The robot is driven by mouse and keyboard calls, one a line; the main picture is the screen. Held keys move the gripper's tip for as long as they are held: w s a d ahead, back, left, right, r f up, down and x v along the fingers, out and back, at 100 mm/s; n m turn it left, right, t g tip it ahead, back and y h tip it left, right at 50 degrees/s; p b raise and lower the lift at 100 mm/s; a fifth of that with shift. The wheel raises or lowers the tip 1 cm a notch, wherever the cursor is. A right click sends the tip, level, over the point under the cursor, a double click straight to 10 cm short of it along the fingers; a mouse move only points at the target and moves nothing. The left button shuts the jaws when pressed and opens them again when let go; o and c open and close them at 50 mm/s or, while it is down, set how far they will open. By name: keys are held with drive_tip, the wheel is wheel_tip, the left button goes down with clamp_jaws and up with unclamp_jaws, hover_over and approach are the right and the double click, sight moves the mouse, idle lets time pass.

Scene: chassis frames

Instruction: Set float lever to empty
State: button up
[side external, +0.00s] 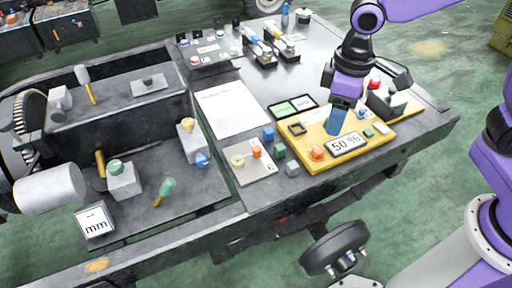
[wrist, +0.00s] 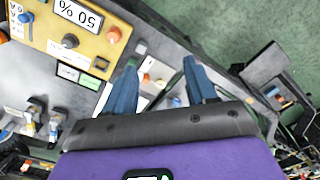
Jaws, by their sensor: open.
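A yellow board (side external: 335,163) at the right of the bench carries a display reading 50 % (side external: 347,144), an orange knob (side external: 317,153) and a red button (side external: 374,84) near a grey block. In the wrist view the display (wrist: 78,14) is upside down at the upper left, with a dark knob (wrist: 70,41) and an orange knob (wrist: 113,35) beside it. I cannot tell which part is the float lever. My gripper (side external: 337,120) is over the board in the side view. In the wrist view my gripper (wrist: 162,80) has its blue fingers apart, with nothing held.
A white sheet (side external: 230,108) lies mid-bench. A small panel (side external: 247,176) with knobs and several small cubes (side external: 292,169) sit left of the board. A dark wheel (side external: 335,247) is below the bench edge.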

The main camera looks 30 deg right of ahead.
drive_tip(key=w+a+f+m, duration=0.1)
drive_tip(key=w+a+f, duration=0.15)
drive_tip(key=w, duration=0.35)
drive_tip(key=w+a+f+m, duration=0.2)
drive_tip(key=w+a, duration=0.2)
drive_tip(key=w, duration=0.2)
drive_tip(key=m, duration=0.3)
hover_over(256, 147)
wheel_tip(256, 147, down, 7)
wheel_tip(256, 147, down, 18)
drive_tip(key=shift+r, duration=0.15)
clamp_jaws()
